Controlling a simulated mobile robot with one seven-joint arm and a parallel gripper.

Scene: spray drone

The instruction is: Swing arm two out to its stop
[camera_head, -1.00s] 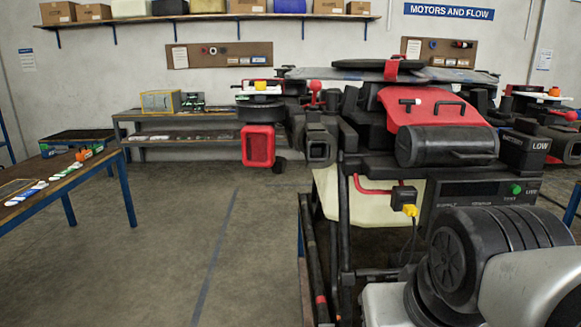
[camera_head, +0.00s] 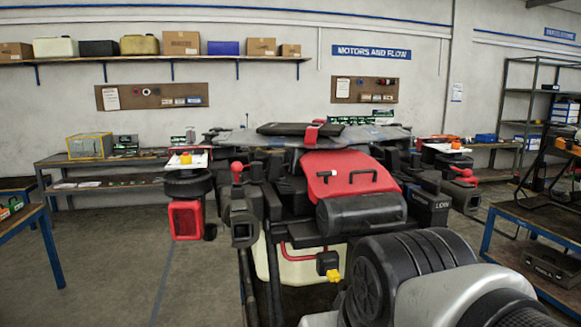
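I cannot read which arm is number two. My own arm's grey and black links fill the bottom right, before the drone. My gripper is out of view.
A table (camera_head: 22,224) stands at the left and a bench (camera_head: 105,180) lies along the back wall. A blue-legged table (camera_head: 535,225) with a dark tray is at the right, before a tall shelf rack (camera_head: 520,130). The floor left of the drone is clear.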

